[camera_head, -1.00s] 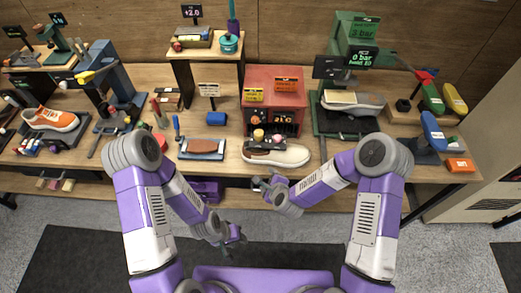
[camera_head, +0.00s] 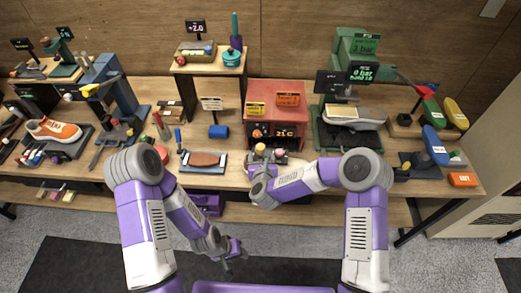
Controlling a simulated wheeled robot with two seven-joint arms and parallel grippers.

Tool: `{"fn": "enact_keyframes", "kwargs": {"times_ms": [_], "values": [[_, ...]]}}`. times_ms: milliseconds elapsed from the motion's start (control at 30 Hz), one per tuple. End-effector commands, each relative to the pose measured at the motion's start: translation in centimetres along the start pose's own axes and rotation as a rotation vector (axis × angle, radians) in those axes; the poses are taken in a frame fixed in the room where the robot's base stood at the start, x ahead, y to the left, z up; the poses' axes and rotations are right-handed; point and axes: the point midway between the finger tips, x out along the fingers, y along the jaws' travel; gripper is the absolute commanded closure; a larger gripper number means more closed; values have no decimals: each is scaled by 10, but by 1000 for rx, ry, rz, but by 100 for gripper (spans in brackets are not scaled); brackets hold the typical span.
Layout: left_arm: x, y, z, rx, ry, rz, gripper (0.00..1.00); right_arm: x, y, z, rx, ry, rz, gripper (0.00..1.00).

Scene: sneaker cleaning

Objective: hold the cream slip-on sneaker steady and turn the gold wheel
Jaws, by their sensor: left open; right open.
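The cream slip-on sneaker (camera_head: 296,161) lies in front of the red cabinet, mostly hidden behind my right wrist and forearm. A gold round part (camera_head: 259,150), which looks like the gold wheel, stands over the sneaker by the cabinet's front. My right gripper (camera_head: 259,168) is at the sneaker's left part, just below the gold part. Its fingers are largely hidden, and I cannot tell whether they touch anything. My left gripper (camera_head: 234,250) is open and empty, low in front of the bench and well away from the sneaker.
The red cabinet (camera_head: 288,88) stands behind the sneaker, with a small display. A tray with a brown pad (camera_head: 206,160) lies to its left. A green press with a grey shoe (camera_head: 352,116) stands to its right. An orange sneaker (camera_head: 53,130) is far left. The floor in front is clear.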

Motion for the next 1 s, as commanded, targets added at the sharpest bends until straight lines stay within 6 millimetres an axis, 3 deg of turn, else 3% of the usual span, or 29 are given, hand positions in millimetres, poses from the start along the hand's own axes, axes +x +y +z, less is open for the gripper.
{"fn": "enact_keyframes", "kwargs": {"times_ms": [200,433,933,1000], "values": [[0,0,0,0,0,0,57,39,0,0,-2,-2,0,31],[0,0,0,0,0,0,57,68,0,0,-2,-1,0,31],[0,0,0,0,0,0,57,79,0,0,-3,0,2,31],[0,0,0,0,0,0,57,79,0,0,-3,0,2,42]]}}
